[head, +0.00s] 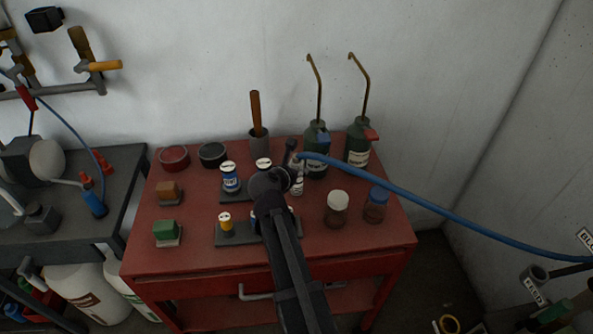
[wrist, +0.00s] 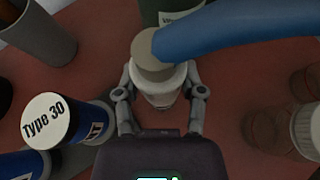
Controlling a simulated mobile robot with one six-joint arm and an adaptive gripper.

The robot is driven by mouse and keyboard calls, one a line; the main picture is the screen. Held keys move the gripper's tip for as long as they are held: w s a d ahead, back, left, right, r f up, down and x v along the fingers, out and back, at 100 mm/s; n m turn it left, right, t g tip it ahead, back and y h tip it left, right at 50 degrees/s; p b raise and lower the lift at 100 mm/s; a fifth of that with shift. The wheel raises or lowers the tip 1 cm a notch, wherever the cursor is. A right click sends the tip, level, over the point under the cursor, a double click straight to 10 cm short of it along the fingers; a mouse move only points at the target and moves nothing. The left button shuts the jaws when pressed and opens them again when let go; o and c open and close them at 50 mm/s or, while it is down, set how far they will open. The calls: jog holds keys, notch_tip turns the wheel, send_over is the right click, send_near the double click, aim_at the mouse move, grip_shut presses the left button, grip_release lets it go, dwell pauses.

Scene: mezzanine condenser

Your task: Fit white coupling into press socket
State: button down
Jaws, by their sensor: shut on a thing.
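My gripper (wrist: 160,92) is shut on the white coupling (wrist: 160,88) in the wrist view, with one finger on each side of its white body. A beige-grey cap or sleeve (wrist: 152,52) sits above the white part, and the blue hose (wrist: 245,40) runs from it to the right. In the head view, the white coupling (head: 297,186) shows just right of my arm, over the red cabinet; my fingers are mostly hidden there.
The red cabinet top (head: 195,255) holds labelled blue-and-white cans (head: 230,178), two oil cans (head: 358,150), jars (head: 336,208), a yellow-and-white piece (head: 226,224) and small blocks. The blue hose (head: 430,205) crosses to the right. A grey bench (head: 125,165) stands left.

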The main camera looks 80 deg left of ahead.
jog(key=shift+f, duration=0.2)
jog(key=shift+c, duration=1)
grip_release()
jog(key=shift+r, duration=0.15)
jog(key=shift+d+r, duration=0.1)
jog(key=shift+r, duration=0.05)
jog(key=shift+s+d+r+p, duration=0.2)
jog(key=shift+s+d+p, duration=0.05)
jog(key=shift+d+p, duration=0.1)
jog(key=p+v, duration=0.5)
jog(key=v, duration=0.5)
jog(key=shift+s+d+r, duration=0.15)
jog(key=shift+s+d, duration=0.1)
jog(key=shift+s, duration=0.05)
